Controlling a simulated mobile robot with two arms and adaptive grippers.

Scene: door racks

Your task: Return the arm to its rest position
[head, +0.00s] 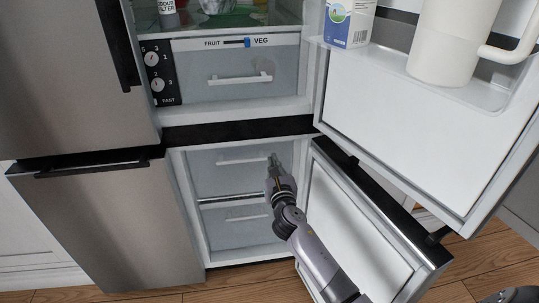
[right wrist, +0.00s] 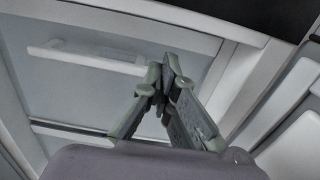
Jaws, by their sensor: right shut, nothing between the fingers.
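My right gripper (head: 273,160) is shut and empty in front of the open lower compartment of the fridge. Its shut fingers also show in the right wrist view (right wrist: 165,75). In the head view it appears over the right part of the upper freezer drawer (head: 228,170), near the end of that drawer's white handle (head: 240,160); I cannot tell whether it touches anything. My right arm (head: 312,255) reaches in from the bottom, beside the open lower door (head: 350,230). My left gripper is not in view.
The upper fridge door (head: 420,105) stands open at the right, with a white pitcher (head: 448,45) and a carton (head: 347,22) on its shelf. The left doors (head: 110,225) are closed. Wooden floor (head: 480,262) shows at the bottom right.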

